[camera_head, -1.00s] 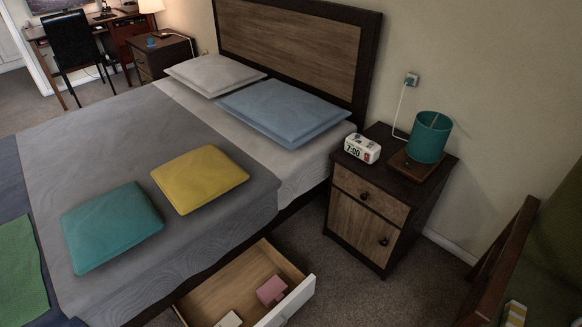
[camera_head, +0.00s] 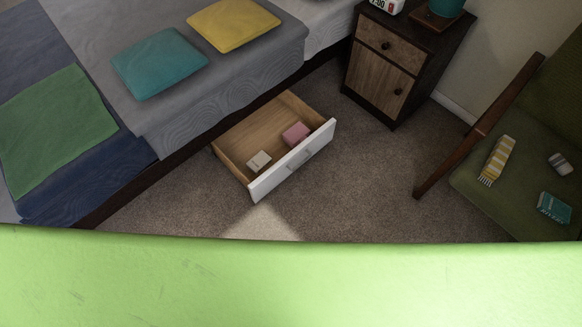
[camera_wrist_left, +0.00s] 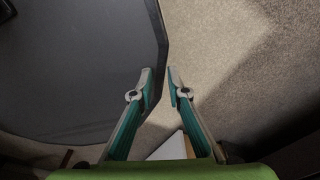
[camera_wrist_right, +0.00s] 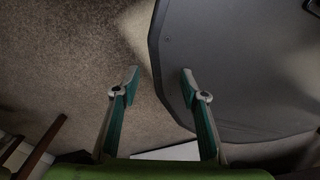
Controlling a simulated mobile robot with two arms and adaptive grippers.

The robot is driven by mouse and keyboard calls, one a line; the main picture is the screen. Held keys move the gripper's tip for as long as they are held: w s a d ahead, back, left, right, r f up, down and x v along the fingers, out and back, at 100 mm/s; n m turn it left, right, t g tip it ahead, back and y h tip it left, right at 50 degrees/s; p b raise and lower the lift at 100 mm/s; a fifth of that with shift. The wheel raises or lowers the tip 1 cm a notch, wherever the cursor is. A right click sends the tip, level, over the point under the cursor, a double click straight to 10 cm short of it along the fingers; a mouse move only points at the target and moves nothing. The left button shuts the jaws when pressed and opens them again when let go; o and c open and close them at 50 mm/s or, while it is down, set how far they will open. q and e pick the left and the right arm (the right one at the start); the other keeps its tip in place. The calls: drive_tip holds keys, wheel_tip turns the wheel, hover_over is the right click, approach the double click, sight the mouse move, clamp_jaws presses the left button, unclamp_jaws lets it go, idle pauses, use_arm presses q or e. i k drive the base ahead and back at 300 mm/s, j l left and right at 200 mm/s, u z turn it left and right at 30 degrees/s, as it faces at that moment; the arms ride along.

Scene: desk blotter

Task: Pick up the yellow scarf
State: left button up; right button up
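The yellow scarf (camera_head: 497,160) is a folded strip with yellow and white stripes and a fringed end. It lies on the seat of the green chair (camera_head: 480,190) at the right of the head view. Neither gripper shows in the head view, and the scarf shows in neither wrist view. My left gripper (camera_wrist_left: 161,84) has its fingertips a small gap apart, with nothing between them. My right gripper (camera_wrist_right: 160,82) has its fingers wider apart and is empty. Both point down over the carpet, away from the scarf.
A teal book (camera_head: 554,208) and a small grey item (camera_head: 560,164) share the chair seat. The chair's wooden armrest (camera_head: 480,130) stands left of the scarf. An open drawer (camera_head: 262,186) sticks out from the bed. Carpet (camera_head: 365,190) between drawer and chair is clear.

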sight(500, 155)
drive_tip(key=i+j+z, duration=0.4)
drive_tip(key=z, duration=1.6)
drive_tip(key=j, duration=0.1)
